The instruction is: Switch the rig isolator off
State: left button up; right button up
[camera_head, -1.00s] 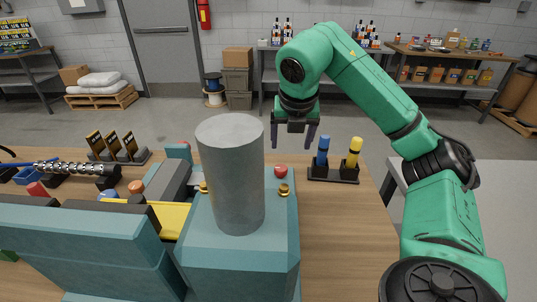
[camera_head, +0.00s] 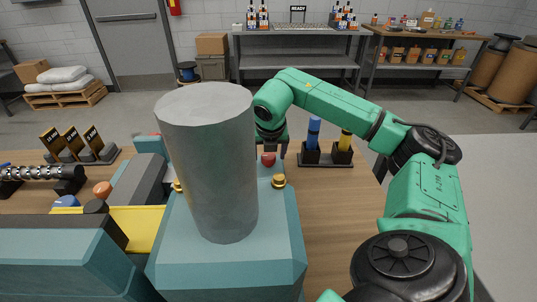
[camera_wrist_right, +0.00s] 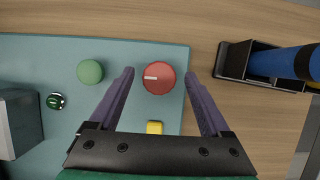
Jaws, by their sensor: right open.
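The rig isolator appears as a round red knob with a white mark (camera_wrist_right: 159,78) on the teal panel in the right wrist view. In the head view the red knob (camera_head: 268,160) shows small behind the grey cylinder. My right gripper (camera_wrist_right: 159,71) is open, its two purple fingers spread on either side of the knob in the picture. Whether the fingers are down level with it I cannot tell. In the head view my right gripper (camera_head: 270,149) is partly hidden by its own arm and the cylinder. My left gripper is not in view.
A large grey cylinder (camera_head: 208,165) rises from the teal rig. A black holder (camera_head: 325,160) with blue and yellow handles stands close on the right. Bare wooden tabletop (camera_head: 335,210) lies right of the rig.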

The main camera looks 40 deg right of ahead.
jog(key=shift+x, duration=0.8)
grip_shut()
